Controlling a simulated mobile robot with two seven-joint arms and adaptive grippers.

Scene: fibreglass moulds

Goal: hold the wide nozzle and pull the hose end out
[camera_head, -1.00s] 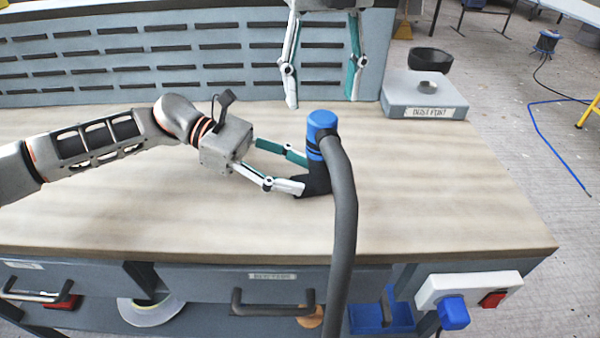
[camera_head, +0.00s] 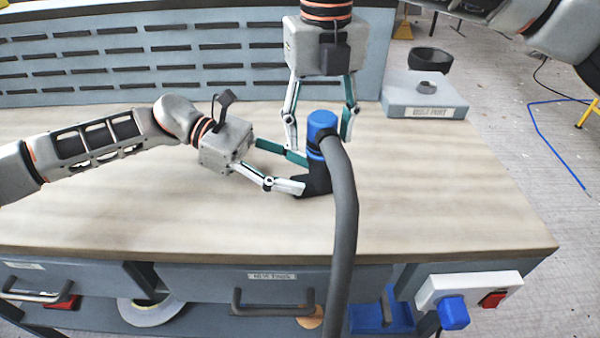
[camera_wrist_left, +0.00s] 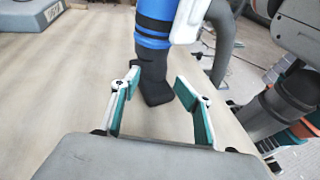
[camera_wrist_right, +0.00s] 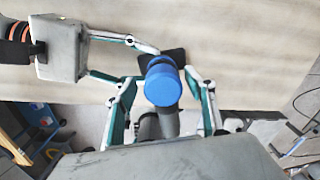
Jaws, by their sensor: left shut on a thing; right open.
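The black wide nozzle (camera_head: 317,180) stands on the bench, and the blue hose end (camera_head: 321,121) sits upright in its top. A grey hose (camera_head: 344,220) bends from the blue end down over the bench's front edge. My left gripper (camera_head: 301,174) is shut on the nozzle low down, from the left; the left wrist view shows the nozzle (camera_wrist_left: 155,88) between its fingers. My right gripper (camera_head: 319,141) points down from above, open, with a finger on each side of the blue hose end. The right wrist view shows the blue top (camera_wrist_right: 163,85) between the open fingers.
A grey block (camera_head: 424,98) with a label and a small ring on it stands at the back right, with a black bowl (camera_head: 430,61) behind. A slotted panel (camera_head: 150,50) closes off the back. The bench top (camera_head: 450,200) is bare to the right and front.

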